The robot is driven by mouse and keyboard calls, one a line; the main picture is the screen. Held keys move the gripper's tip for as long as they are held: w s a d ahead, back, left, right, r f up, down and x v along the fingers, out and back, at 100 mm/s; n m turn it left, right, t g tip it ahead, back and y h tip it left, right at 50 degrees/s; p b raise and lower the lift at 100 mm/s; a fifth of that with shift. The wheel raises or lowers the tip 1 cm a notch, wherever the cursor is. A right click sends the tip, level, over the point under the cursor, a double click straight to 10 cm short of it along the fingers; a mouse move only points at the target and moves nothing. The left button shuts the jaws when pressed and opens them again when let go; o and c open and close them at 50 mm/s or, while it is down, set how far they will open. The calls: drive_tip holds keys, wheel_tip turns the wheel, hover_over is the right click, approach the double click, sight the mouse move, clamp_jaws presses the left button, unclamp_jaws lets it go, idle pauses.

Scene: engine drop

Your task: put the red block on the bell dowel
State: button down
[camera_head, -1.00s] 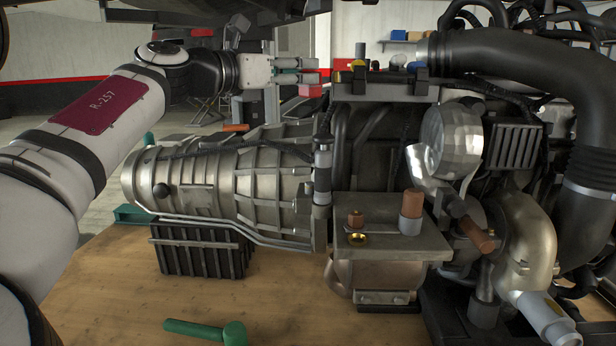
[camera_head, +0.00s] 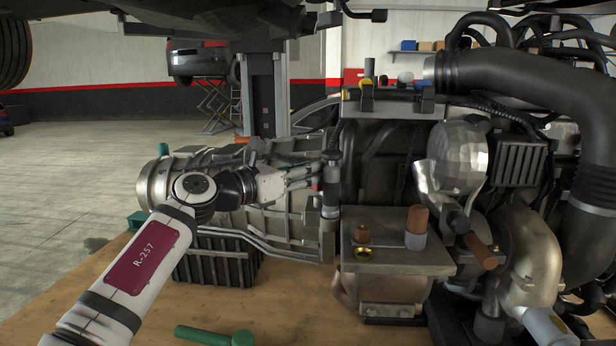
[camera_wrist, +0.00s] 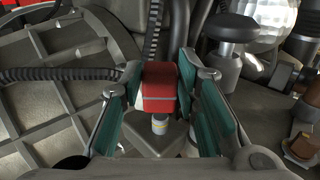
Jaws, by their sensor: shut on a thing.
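The red block (camera_wrist: 160,88) is between the teal finger pads of my gripper (camera_wrist: 178,92) in the wrist view. My gripper is shut on it. In the head view my gripper (camera_head: 312,177) is in front of the ribbed metal bell housing (camera_head: 285,207), and only a sliver of the red block (camera_head: 317,186) shows. The dowel is not clear in the head view.
A black-capped grey cylinder (camera_wrist: 231,45) stands close to the right finger; it also shows in the head view (camera_head: 331,170). A bracket plate with copper and brass fittings (camera_head: 395,250) is to the right. A green tool (camera_head: 215,337) lies on the wooden table (camera_head: 300,310).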

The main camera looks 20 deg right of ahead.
drive_tip(key=shift+f, duration=0.7)
drive_tip(key=shift+f, duration=0.1)
drive_tip(key=c, duration=1.5)
unclamp_jaws()
drive_tip(key=shift+s+a, duration=0.1)
drive_tip(key=shift+a, duration=0.15)
drive_tip(key=shift+b+v, duration=0.6)
drive_tip(key=shift+v, duration=5.15)
